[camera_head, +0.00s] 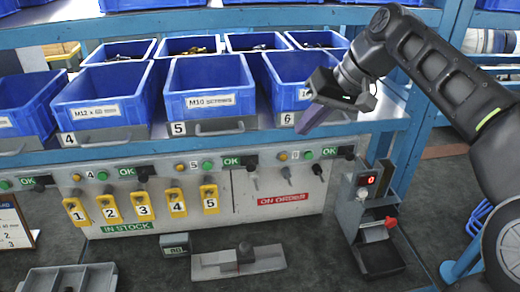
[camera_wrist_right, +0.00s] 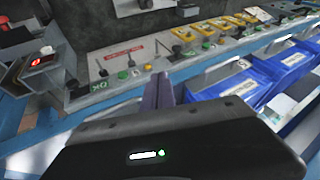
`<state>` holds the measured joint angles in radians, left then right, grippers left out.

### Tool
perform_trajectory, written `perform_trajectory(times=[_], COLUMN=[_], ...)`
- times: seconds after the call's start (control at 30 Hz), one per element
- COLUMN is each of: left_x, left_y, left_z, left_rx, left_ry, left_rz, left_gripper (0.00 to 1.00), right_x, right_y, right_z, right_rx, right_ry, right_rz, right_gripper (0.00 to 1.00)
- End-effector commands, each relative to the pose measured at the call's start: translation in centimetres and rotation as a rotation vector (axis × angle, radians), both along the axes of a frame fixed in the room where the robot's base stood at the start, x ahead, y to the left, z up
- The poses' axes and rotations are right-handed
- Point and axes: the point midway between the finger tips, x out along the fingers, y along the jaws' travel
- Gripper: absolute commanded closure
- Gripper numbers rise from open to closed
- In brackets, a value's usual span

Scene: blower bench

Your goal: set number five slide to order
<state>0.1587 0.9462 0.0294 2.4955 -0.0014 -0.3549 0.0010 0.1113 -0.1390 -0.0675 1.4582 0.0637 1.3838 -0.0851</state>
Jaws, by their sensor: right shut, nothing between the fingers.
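The row of slide controls runs along the grey panel (camera_head: 250,200) under the blue bins. The number five slide knob (camera_head: 251,163) is black and stands just right of its green OK label (camera_head: 231,162), under the bin marked M10 screws. Beside that label are an amber and a green lamp (camera_head: 207,165). My right gripper (camera_head: 303,131) is shut and empty. It hangs before the bin marked 6, above and right of the number five knob and apart from it. In the right wrist view its fingers (camera_wrist_right: 166,83) point toward the panel. My left gripper is out of view.
Yellow tags (camera_head: 176,200) numbered one to five hang over IN STOCK. The ON ORDER area (camera_head: 284,199) has bare pegs. Blue bins (camera_head: 210,88) stand close above the panel. A counter box with a red display (camera_head: 370,180) stands right.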

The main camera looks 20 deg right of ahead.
Motion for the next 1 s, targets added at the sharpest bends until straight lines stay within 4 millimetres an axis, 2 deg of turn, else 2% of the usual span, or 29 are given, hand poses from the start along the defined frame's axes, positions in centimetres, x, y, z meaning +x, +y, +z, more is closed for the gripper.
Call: perform_trajectory(times=[0.27,0.47,0.67,0.93,1.0], left_x=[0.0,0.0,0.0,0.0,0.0], left_y=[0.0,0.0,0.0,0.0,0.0], left_z=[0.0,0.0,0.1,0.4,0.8], left_rx=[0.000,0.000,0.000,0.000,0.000], left_ry=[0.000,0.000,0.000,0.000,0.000], left_rz=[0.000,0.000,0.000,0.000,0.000], left_gripper=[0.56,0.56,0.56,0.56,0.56], right_x=[0.1,0.7,2.0,4.3,4.6], right_y=[0.1,0.5,1.4,3.1,4.2], right_z=[-0.2,-1.3,-4.0,-8.7,-8.9], right_rx=[0.000,0.000,0.001,0.001,0.000], right_ry=[0.001,0.003,0.006,0.006,0.003], right_rz=[0.000,0.001,0.001,0.001,0.005], right_gripper=[1.00,1.00,1.00,1.00,1.00])
